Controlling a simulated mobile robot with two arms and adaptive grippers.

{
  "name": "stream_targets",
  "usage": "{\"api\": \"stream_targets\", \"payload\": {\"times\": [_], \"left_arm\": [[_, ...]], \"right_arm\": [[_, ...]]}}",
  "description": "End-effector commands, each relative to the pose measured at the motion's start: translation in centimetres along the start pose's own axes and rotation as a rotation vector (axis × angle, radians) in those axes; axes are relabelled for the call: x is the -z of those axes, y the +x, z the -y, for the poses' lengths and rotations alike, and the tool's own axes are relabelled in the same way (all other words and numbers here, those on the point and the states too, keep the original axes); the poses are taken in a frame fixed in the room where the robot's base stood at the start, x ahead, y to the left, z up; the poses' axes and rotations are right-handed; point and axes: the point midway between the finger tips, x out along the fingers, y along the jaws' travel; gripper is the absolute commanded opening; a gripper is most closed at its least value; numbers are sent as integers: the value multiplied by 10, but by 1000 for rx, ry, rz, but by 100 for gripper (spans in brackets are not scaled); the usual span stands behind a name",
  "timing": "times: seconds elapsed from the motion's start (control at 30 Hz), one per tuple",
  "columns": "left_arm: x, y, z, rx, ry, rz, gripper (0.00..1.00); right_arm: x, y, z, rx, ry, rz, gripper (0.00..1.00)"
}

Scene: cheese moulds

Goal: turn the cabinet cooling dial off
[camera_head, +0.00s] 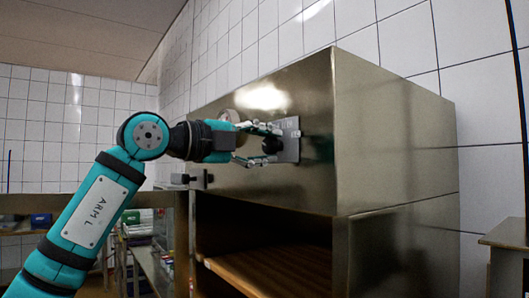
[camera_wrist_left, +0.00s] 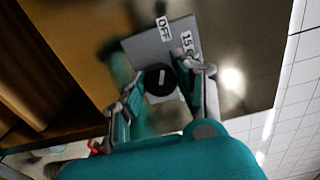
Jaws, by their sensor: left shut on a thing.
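The cooling dial is a round black knob (camera_wrist_left: 152,84) with a white line, on a grey plate (camera_wrist_left: 147,45) on the steel cabinet's front. In the left wrist view the plate shows labels "OFF" (camera_wrist_left: 163,28) and "15" (camera_wrist_left: 187,40). The white line points roughly toward "OFF"; I cannot tell if it lines up exactly. The dial also shows in the head view (camera_head: 271,146). My left gripper (camera_head: 266,145) is shut on the dial, one finger on each side; it also shows in the left wrist view (camera_wrist_left: 160,79). My right gripper is not in view.
The steel cabinet (camera_head: 395,140) stands against a white tiled wall (camera_head: 290,40). Below the dial panel is an open bay with a wooden slatted shelf (camera_head: 275,270). A dark latch-like block (camera_head: 199,179) sticks out at the front's left. A grey ledge (camera_head: 508,234) is at the right edge.

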Motion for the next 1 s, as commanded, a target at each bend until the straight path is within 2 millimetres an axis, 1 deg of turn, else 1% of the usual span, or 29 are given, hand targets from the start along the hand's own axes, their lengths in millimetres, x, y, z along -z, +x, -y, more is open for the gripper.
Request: {"api": "stream_targets", "payload": {"times": [0.27, 0.63, 0.67, 0.7, 0.8, 0.83, 1.0], "left_arm": [[-1, -1, 1, 4, -51, 2, 0], [-1, -1, 1, 4, -54, 2, 0], [-1, -1, 1, 4, -54, 2, 33], [-1, -1, 1, 4, -54, 2, 38], [-1, -1, 1, 3, -53, 1, 51], [-1, -1, 1, 2, -53, 1, 54], [0, 0, 0, 1, -53, 1, 54]], "right_arm": [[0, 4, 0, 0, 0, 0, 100], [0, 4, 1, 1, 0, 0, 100], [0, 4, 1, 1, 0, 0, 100], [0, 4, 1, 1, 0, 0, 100], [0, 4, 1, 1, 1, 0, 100], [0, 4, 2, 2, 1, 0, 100], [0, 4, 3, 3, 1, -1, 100]]}}
